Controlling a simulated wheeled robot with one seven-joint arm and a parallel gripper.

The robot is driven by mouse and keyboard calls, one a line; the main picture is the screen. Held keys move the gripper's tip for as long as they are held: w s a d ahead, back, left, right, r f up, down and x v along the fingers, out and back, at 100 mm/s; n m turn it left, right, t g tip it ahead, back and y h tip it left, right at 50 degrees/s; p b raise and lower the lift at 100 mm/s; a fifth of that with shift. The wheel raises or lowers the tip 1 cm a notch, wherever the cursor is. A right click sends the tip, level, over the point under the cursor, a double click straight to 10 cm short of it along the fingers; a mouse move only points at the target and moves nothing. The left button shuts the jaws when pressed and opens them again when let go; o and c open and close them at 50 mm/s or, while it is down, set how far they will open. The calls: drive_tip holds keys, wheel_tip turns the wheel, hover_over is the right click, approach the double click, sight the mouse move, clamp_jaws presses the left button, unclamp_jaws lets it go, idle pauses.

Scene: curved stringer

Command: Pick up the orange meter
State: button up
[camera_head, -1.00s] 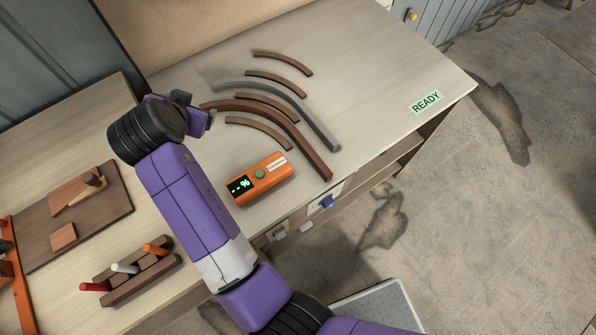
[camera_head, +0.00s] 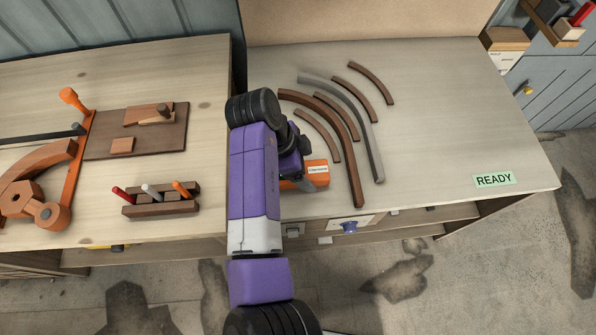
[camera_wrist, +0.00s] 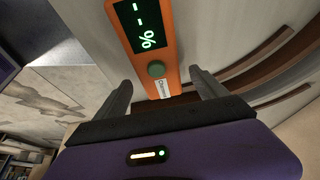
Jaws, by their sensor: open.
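The orange meter (camera_head: 316,173) lies on the right-hand bench top, partly hidden behind my arm in the head view. In the wrist view the orange meter (camera_wrist: 165,52) shows a dark screen with green marks, a green-grey button and a white label. My gripper (camera_wrist: 160,88) is open, with one finger to each side of the meter's label end in that view. I cannot tell whether the fingers touch it. In the head view my gripper (camera_head: 302,160) is mostly hidden by my own wrist, close to the meter.
Several curved brown strips (camera_head: 356,185) and a grey curved strip (camera_head: 376,160) lie just right of the meter. A green READY label (camera_head: 494,180) marks the bench's right end. A rack with coloured handles (camera_head: 160,204) and a brown board (camera_head: 100,140) are on the left bench.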

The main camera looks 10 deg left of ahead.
sight(309, 170)
drive_tip(key=shift+x, duration=1.6)
drive_tip(key=c, duration=1.4)
drive_tip(key=shift+c, duration=0.2)
drive_tip(key=shift+r, duration=0.15)
